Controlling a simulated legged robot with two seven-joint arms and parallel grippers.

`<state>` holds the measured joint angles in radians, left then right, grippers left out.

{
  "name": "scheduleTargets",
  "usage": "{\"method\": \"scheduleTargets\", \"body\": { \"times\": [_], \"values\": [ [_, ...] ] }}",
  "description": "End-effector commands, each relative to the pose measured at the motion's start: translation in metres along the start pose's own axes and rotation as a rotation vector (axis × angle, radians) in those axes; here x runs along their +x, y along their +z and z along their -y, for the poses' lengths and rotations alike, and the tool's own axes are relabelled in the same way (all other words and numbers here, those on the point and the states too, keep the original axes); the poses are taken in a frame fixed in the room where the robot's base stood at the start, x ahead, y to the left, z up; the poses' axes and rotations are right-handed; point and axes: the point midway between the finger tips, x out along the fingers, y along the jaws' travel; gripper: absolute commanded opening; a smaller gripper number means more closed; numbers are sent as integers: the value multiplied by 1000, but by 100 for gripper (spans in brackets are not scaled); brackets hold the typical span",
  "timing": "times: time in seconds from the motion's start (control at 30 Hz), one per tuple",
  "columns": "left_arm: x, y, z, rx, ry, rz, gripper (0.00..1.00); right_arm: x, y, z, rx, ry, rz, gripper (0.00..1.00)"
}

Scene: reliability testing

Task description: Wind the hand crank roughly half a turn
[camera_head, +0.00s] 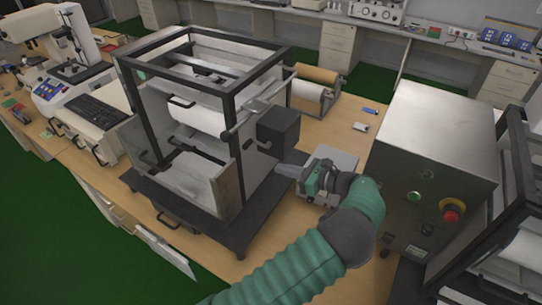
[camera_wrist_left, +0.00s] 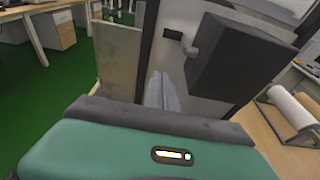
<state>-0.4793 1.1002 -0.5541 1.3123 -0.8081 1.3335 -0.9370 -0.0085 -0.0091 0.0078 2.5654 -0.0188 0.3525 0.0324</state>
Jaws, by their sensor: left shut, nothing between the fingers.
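A black-framed test machine (camera_head: 238,190) stands on the bench, with rollers inside. On its right side is a grey crank-like bar (camera_head: 246,119) with a short handle end, beside a dark box (camera_head: 280,130). My left gripper (camera_head: 281,169) is shut and empty, below the bar and the box, with its tips close to the machine's side panel. In the left wrist view its closed fingers (camera_wrist_left: 161,78) point at that panel, left of the dark box (camera_wrist_left: 240,58). The bar cannot be made out clearly there. Contact with the panel cannot be told. My right gripper is not in view.
A grey control box (camera_head: 437,135) with a red stop button (camera_head: 451,211) stands at right. A brown roll (camera_head: 316,76) lies behind the machine. A keyboard (camera_head: 93,115) and a microscope-like instrument (camera_head: 75,45) stand at left. Small items lie on the bench between the machine and control box.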

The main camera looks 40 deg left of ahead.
Motion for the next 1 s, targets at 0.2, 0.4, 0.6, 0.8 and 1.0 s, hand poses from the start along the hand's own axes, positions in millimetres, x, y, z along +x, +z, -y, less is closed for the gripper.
{"method": "scheduleTargets", "body": {
  "times": [0.2,0.4,0.6,0.8,1.0],
  "values": [
    [40,2,-2,0,5,0,0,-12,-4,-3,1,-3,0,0],
    [83,2,-2,-1,5,0,0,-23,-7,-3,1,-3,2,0],
    [94,31,-1,-5,2,-4,0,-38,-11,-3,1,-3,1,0],
    [97,37,-1,-3,2,-4,0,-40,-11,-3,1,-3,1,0],
    [97,37,-1,-3,2,-4,0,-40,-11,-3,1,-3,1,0]
  ]
}}
